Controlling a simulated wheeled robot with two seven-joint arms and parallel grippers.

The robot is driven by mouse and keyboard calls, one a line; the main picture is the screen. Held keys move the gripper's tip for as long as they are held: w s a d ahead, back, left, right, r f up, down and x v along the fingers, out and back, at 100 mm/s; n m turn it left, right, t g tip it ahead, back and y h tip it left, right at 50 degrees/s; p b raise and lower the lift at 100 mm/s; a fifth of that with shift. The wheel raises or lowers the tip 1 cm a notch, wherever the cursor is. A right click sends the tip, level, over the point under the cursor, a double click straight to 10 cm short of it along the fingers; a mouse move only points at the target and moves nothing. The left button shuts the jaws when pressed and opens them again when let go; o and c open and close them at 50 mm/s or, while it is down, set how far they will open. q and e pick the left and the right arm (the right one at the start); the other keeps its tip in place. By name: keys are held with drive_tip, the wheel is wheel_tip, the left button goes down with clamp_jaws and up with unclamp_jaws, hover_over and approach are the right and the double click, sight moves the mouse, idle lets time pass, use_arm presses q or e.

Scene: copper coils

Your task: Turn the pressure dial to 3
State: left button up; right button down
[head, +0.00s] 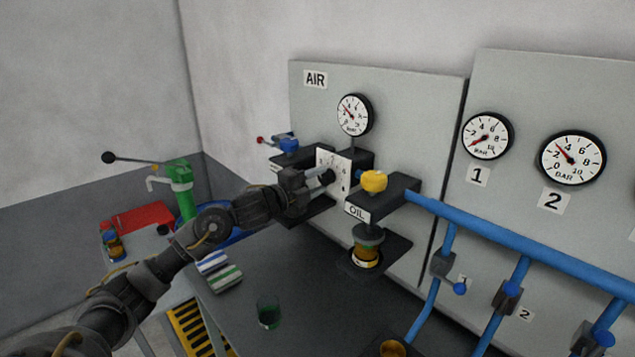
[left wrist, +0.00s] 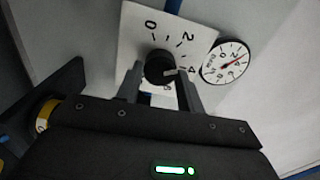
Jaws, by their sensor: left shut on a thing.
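The pressure dial is a dark round knob (left wrist: 159,66) on a white numbered plate (left wrist: 133,32), which also shows under the AIR panel's gauge in the head view (head: 345,172). A light mark on the knob points close to the 4. My left gripper (head: 322,179) reaches the plate from the left and is shut on the knob, a finger on each side in the left wrist view (left wrist: 161,84). The air gauge (head: 354,114) with a red needle also shows there (left wrist: 226,62). My right gripper is not in view.
The yellow knob (head: 374,181) of the oil unit (head: 403,190) stands close right of the plate. A blue valve (head: 286,142) with a red-tipped lever is at its left. A green glass (head: 268,312) stands on the dark bench (head: 310,275). Blue pipes (head: 500,240) run right.

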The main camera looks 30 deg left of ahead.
use_arm(q)
drive_tip(key=o, duration=1)
drive_tip(key=shift+s+a+f, duration=0.1)
drive_tip(key=shift+s+a, duration=0.05)
drive_tip(key=shift+s, duration=0.15)
drive_tip(key=b+v, duration=0.4)
drive_tip(key=v, duration=0.6)
drive_tip(key=shift+s+a, duration=0.1)
